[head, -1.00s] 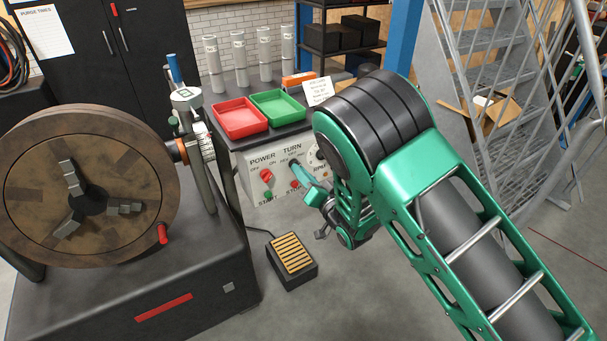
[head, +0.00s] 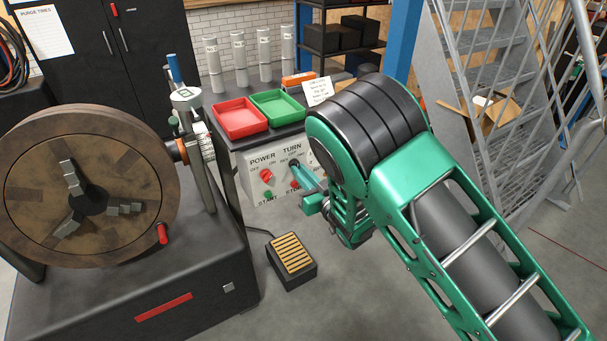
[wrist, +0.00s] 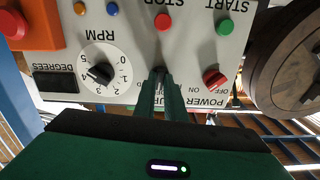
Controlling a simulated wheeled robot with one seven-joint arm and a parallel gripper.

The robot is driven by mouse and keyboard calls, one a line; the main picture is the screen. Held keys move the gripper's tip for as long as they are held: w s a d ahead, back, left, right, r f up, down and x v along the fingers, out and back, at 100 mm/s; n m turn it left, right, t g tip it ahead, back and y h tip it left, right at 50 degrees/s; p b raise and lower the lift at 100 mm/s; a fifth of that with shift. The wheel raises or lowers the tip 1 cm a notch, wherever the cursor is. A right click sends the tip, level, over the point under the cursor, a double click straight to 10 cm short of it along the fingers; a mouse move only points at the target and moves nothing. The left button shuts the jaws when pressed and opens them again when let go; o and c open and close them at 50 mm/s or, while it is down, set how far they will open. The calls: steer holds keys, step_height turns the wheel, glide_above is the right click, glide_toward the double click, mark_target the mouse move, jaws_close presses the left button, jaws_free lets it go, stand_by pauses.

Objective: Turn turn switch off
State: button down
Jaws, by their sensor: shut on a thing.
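The white control panel (head: 251,184) stands under the trays and carries the TURN label. The turn switch (head: 294,163) is a small dark knob below that label, partly hidden by my fingers. In the wrist view the panel is upside down, and a dark bit of the turn switch (wrist: 158,70) shows at my fingertips. My gripper (head: 299,168) reaches the panel from the right and is shut on the turn switch. Its fingers also show in the wrist view (wrist: 159,77). The switch's pointer and the lettering beside it are mostly covered.
The red power knob (head: 266,175) and green start button (head: 268,196) are left of my fingers. The red stop button (head: 295,184) is just below. The RPM dial (wrist: 100,73) is close by. Red (head: 239,132) and green (head: 302,121) trays sit above. A foot pedal (head: 316,273) is on the floor.

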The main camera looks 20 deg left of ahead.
steer(key=shift+w+n, duration=0.1)
steer(key=shift+n, duration=0.5)
steer(key=c, duration=1.8)
jaws_free()
steer(key=shift+f, duration=0.1)
steer(key=shift+d, duration=0.1)
steer(key=v, duration=1)
steer(key=shift+s+d, duration=0.2)
steer(key=shift+s, duration=0.05)
